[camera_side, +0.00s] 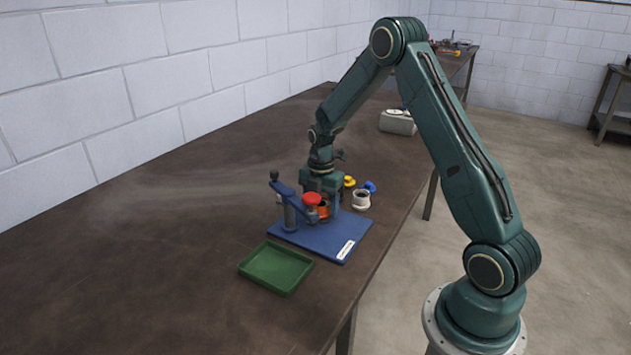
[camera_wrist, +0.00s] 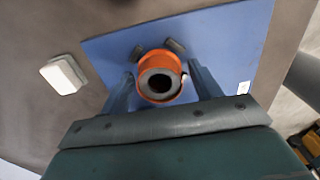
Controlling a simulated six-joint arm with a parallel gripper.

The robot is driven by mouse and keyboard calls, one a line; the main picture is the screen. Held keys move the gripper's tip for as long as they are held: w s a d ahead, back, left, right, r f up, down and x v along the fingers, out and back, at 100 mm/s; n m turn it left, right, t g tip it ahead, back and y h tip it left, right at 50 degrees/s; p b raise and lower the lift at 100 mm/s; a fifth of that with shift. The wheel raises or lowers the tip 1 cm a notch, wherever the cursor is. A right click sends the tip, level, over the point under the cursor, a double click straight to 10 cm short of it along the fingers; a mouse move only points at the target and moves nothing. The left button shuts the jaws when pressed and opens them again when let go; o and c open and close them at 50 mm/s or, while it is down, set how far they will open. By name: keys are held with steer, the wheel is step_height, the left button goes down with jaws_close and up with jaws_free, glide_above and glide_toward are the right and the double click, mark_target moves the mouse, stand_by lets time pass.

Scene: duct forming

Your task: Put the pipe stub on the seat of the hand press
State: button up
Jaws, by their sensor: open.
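The hand press has a blue base (camera_side: 345,233), a post with a lever, and a red cap (camera_side: 312,199). The orange pipe stub (camera_side: 323,212) stands upright over the base, partly hidden by the red cap and its arm. In the wrist view the stub (camera_wrist: 140,86) shows an orange outside, a grey inner ring and a dark bore. It is between two dark blocks and my fingers. My gripper (camera_side: 324,203) points down, its fingers open on either side of the stub; in the wrist view a gap shows beside the fingers (camera_wrist: 161,80). The seat itself is hidden beneath the stub.
A green tray (camera_side: 276,268) lies in front of the press. A white ring-shaped fitting (camera_side: 361,200), a yellow piece (camera_side: 349,181) and a blue piece (camera_side: 369,186) are behind it to the right. A white block (camera_wrist: 63,73) is left of the base. The bench's left side is clear.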

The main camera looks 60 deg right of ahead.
mark_target(321, 204)
steer(key=shift+r, duration=0.15)
step_height(321, 204, up, 12)
stand_by(0.7)
stand_by(0.5)
